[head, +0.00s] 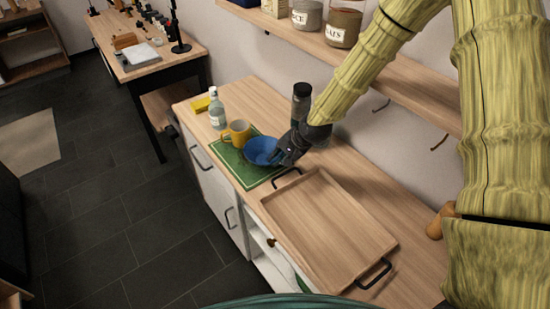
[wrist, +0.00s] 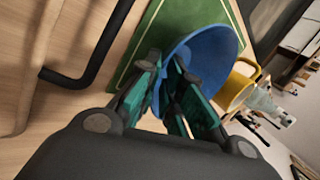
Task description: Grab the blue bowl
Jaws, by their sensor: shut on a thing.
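The blue bowl (head: 261,151) is on the green mat (head: 229,168) on the wooden counter. My gripper (head: 288,152) is at the bowl's right side in the head view and covers part of its rim. In the wrist view my gripper (wrist: 167,75) is shut on the wall of the blue bowl (wrist: 215,55), with a finger on either side of it. The bowl looks tilted in the wrist view. I cannot tell whether its base touches the mat.
A yellow mug (head: 238,132) stands close behind the bowl, with a clear bottle (head: 217,110) and a yellow sponge (head: 200,105) beyond. A dark bottle (head: 300,100) is behind my gripper. A wooden tray (head: 325,225) with black handles lies in front. A shelf (head: 390,65) hangs above.

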